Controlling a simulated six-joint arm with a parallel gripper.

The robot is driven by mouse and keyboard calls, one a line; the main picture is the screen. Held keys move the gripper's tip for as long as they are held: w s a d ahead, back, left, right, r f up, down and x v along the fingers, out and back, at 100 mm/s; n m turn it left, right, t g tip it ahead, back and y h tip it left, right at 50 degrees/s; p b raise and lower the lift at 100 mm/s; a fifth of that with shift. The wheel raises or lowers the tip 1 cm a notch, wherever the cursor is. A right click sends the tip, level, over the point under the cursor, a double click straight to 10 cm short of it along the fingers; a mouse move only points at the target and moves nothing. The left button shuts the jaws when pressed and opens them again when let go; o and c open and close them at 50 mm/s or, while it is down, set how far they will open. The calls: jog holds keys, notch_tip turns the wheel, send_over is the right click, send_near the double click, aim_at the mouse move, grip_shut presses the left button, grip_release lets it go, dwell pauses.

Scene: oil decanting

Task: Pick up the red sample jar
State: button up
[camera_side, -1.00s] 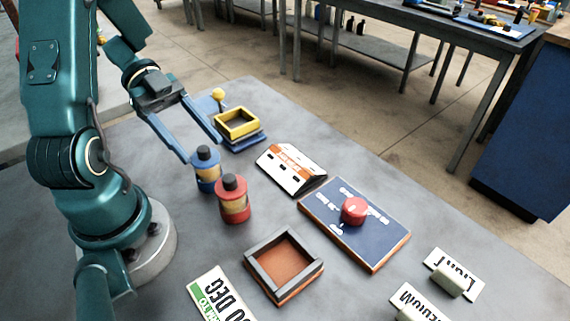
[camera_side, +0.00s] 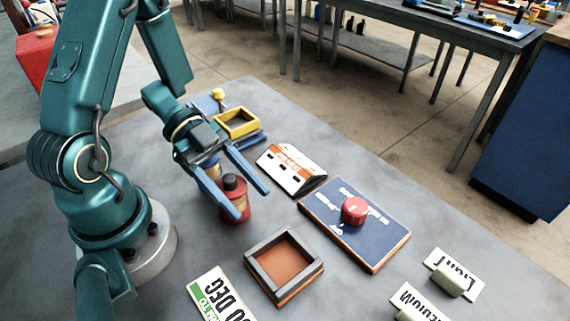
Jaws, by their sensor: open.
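The red sample jar (camera_side: 233,188) has a dark lid and a tan label. It stands upright on the grey table, left of the middle of the side view. My gripper (camera_side: 253,205) is open, with its two blue fingers apart on either side of the jar's upper part in the picture. The left finger covers some of the jar's front. I cannot tell whether either finger touches it. The blue jar (camera_side: 211,170) behind is mostly hidden by my gripper.
A dark-rimmed square tray (camera_side: 265,287) lies in front of the jar. A blue panel with a red knob (camera_side: 354,211) and a white-orange sign block (camera_side: 291,168) lie to the right. A yellow square frame (camera_side: 237,123) is behind. Label cards (camera_side: 454,275) lie at the front right.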

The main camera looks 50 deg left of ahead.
grip_shut()
dwell(0.4)
